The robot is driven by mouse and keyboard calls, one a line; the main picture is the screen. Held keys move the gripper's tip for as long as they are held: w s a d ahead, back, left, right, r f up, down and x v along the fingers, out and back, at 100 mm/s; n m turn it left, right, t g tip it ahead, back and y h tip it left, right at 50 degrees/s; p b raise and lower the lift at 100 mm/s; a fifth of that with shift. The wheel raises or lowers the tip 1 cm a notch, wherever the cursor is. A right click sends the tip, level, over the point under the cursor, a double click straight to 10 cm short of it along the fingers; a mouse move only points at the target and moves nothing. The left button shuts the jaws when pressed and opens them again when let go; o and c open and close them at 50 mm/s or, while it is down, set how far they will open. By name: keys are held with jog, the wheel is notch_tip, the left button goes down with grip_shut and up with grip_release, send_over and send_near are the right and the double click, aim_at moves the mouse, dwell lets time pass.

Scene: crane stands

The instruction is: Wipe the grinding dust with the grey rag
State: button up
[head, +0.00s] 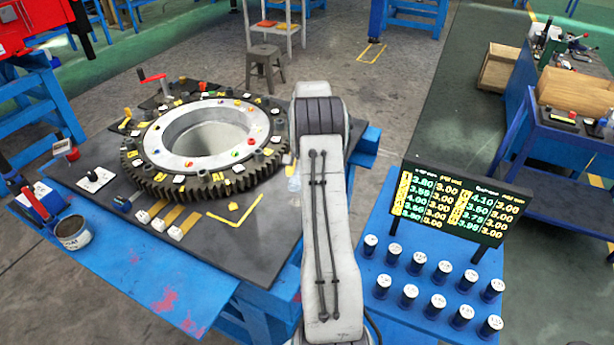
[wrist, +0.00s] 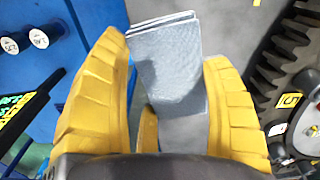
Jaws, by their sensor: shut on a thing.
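My gripper (wrist: 165,58) has yellow ribbed fingers and is shut on the grey rag (wrist: 172,82) in the wrist view. The rag is a folded, layered cloth standing out between the fingers, with its far end beyond their tips. I cannot tell whether it touches the surface below. In the head view my arm hides the gripper. A small pale patch (head: 293,184) shows at the arm's left edge; I cannot tell what it is. I cannot make out grinding dust for certain in either view.
A can (head: 72,232) stands at the left front. Right of my arm, a blue table (head: 385,325) holds several small cylinders and a number display (head: 455,205). The wrist view shows gear teeth (wrist: 268,75) close at right.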

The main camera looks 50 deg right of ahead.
jog(key=shift+m, duration=0.6)
